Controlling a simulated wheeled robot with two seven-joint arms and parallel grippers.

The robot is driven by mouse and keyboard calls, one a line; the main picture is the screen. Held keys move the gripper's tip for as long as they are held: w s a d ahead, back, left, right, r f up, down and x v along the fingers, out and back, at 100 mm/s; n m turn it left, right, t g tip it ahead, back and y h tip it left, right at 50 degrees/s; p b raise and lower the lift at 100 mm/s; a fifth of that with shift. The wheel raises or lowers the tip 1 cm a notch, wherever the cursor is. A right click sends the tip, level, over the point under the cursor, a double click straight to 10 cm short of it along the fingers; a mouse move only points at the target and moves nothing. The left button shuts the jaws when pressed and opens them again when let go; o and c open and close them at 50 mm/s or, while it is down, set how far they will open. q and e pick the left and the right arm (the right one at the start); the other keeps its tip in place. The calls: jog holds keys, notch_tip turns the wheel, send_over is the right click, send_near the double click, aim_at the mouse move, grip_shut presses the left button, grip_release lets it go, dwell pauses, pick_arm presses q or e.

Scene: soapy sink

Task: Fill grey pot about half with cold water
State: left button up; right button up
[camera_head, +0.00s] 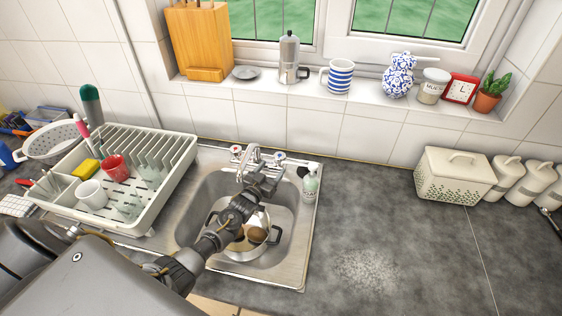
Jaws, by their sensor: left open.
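The grey pot (262,220) sits in the sink basin, its dark handle (275,236) on the right side. Brownish shapes show in it; I cannot tell what they are. My left arm hides part of the pot. The chrome tap (250,160) stands at the back of the sink, with a red-marked knob (236,150) on the left and a blue-marked knob (279,156) on the right. My left gripper (269,174) is open just in front of the blue-marked knob, to the right of the spout. I cannot tell whether it touches the knob. No water stream is visible.
A soap bottle (311,184) stands at the sink's right edge. A dish rack (150,190) with cups, a yellow sponge (86,170) and other items stands on the left. A cream bread bin (450,180) is at the back right. The right counter is largely clear.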

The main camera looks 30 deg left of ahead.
aim_at(277, 163)
pick_arm(q)
jog(key=w+b, duration=0.1)
jog(key=w, duration=0.1)
jog(key=w+b, duration=0.1)
jog(key=w, duration=0.1)
jog(key=w+b, duration=0.1)
jog(key=w, duration=0.1)
jog(key=shift+f, duration=0.25)
jog(key=shift+w+r+b, duration=0.2)
jog(key=shift+w+b, duration=0.25)
jog(key=shift+w, duration=0.1)
jog(key=shift+d, duration=0.1)
jog(key=c, duration=1)
